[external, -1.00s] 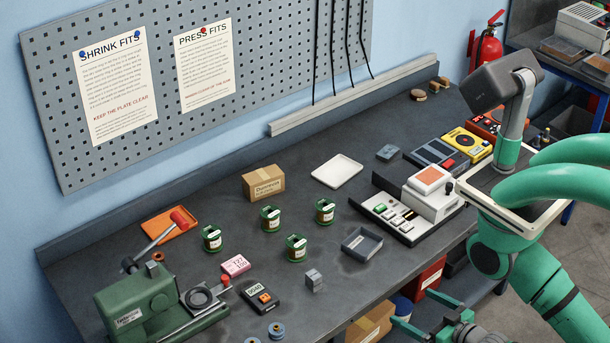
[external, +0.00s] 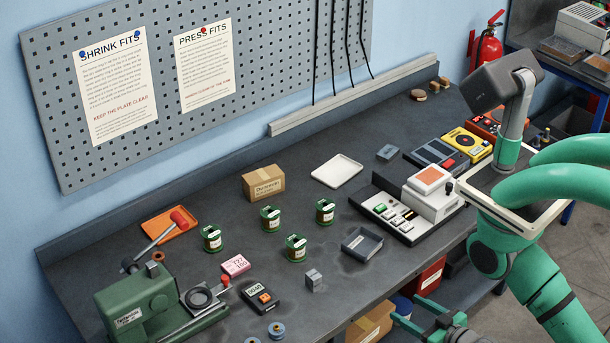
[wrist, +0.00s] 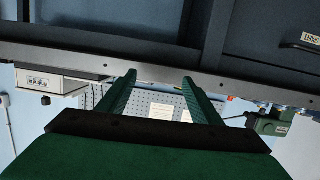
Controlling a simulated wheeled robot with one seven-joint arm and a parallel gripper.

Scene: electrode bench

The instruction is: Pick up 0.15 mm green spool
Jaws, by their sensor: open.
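Several green spools with white labels stand upright on the dark bench in the external view: one at left (external: 212,238), one at the back (external: 270,218), one at right (external: 325,211) and one at front (external: 297,247). Their label text is too small to read, so I cannot tell which is 0.15 mm. My gripper (external: 412,315) is low, in front of the bench edge and away from the spools. In the wrist view its two green fingers (wrist: 158,95) are apart with nothing between them. No spool shows clearly in that view.
A cardboard box (external: 263,183) stands behind the spools. A grey tray (external: 362,244), a metal block (external: 314,280) and a pink box (external: 236,265) lie nearby. A white instrument (external: 430,195) stands right, a green machine (external: 137,305) left. The bench's front edge lies between my gripper and the spools.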

